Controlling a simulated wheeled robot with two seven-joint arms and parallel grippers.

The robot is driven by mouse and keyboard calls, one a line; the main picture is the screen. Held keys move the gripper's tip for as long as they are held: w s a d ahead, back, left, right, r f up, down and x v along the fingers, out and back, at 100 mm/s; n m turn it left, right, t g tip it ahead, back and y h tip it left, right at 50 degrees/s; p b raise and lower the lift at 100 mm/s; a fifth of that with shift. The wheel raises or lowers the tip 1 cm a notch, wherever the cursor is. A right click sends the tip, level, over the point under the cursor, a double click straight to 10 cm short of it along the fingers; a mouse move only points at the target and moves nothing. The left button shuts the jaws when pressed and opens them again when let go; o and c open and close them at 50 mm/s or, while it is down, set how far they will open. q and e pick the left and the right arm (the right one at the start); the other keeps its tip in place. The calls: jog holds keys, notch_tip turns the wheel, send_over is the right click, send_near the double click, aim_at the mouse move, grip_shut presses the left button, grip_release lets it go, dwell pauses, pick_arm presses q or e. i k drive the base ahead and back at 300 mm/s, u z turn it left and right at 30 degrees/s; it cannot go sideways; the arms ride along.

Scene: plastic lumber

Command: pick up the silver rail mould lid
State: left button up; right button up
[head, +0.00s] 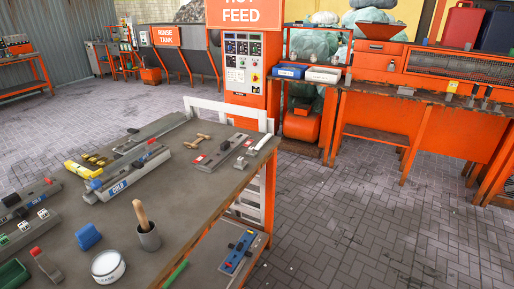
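No arm or gripper of mine is in the head view. I cannot tell for sure which piece is the silver rail mould lid. A long grey bar (160,127) lies at the workbench's far edge. In front of it is a long grey mould (128,178) marked COLD, with blue and red parts. A flat grey mould piece (220,152) with red patches lies near the right edge. A small silver-grey piece (243,161) is beside it. More grey mould pieces with red and black parts (30,198) lie at the left.
The workbench (185,215) also holds a wooden-handled tool in a grey cup (149,237), a white tin (108,267), a blue block (88,236) and a wooden mallet (198,141). A lower shelf holds a blue level-like piece (238,252). Paved floor (340,220) is open at right.

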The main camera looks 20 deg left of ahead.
aim_at(225, 149)
jog(key=i, duration=2.4)
jog(key=u, duration=2.3)
